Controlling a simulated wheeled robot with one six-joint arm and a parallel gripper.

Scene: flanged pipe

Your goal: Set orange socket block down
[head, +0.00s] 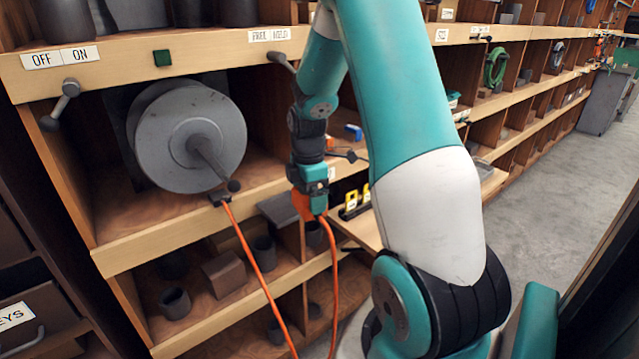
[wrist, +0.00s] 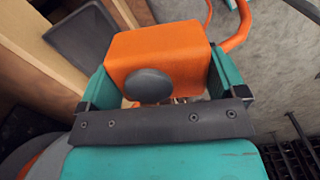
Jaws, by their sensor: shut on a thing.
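The orange socket block (wrist: 158,60) sits between the two teal fingers of my gripper (wrist: 160,85) in the wrist view. A dark round disc (wrist: 147,85) shows on its near face. In the head view my gripper (head: 308,188) points down in front of the shelf edge, with the orange block (head: 310,205) at its lower end. An orange cable (head: 335,270) hangs down from the block. The block appears held in the air; whether it touches anything below is hidden.
A grey drum with a handle (head: 187,135) stands in the shelf bay on the left. A dark flat tray (wrist: 85,40) lies left of the block in the wrist view. Yellow-and-black parts (head: 355,202) sit on a wooden board to the right. Lower cubbies hold dark cups (head: 174,302). Open floor (head: 540,190) lies to the right.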

